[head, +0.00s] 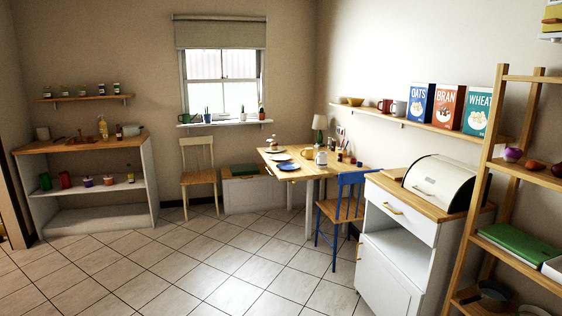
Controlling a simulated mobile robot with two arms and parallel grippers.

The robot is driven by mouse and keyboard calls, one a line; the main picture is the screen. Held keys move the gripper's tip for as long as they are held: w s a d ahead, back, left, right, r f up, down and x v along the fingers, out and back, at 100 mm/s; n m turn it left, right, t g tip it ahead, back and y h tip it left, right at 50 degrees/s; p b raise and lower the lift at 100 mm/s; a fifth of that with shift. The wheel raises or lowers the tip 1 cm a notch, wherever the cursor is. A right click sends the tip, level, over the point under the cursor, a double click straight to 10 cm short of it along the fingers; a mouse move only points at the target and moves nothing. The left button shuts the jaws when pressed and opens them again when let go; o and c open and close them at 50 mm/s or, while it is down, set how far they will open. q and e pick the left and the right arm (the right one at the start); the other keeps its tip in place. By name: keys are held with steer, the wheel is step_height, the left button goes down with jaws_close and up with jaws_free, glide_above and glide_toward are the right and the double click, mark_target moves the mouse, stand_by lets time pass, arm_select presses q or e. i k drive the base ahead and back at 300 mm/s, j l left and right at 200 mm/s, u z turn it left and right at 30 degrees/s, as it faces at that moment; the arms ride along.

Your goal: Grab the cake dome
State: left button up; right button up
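No cake dome can be made out for certain. A small item (272,141) stands at the far left end of the wooden dining table (312,171); it is too small to tell whether it is a domed cake stand. A white roll-top bread bin (438,182) with a dark side sits shut on the cabinet's wooden top at the right. Neither of my grippers is in view.
Plates (289,166), a pale jug (321,158) and small bottles are on the table. A blue chair (345,203) and a cream chair (198,177) stand by it. A white cabinet (396,240) and wooden shelf rack (478,190) are at right. The tiled floor (215,265) is clear.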

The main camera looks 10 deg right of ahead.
mark_target(273, 144)
steer(key=i, duration=1.15)
steer(key=i+z, duration=0.15)
steer(key=i, duration=1)
steer(key=i+j, duration=0.15)
steer(key=i, duration=1)
steer(key=l+z, duration=0.05)
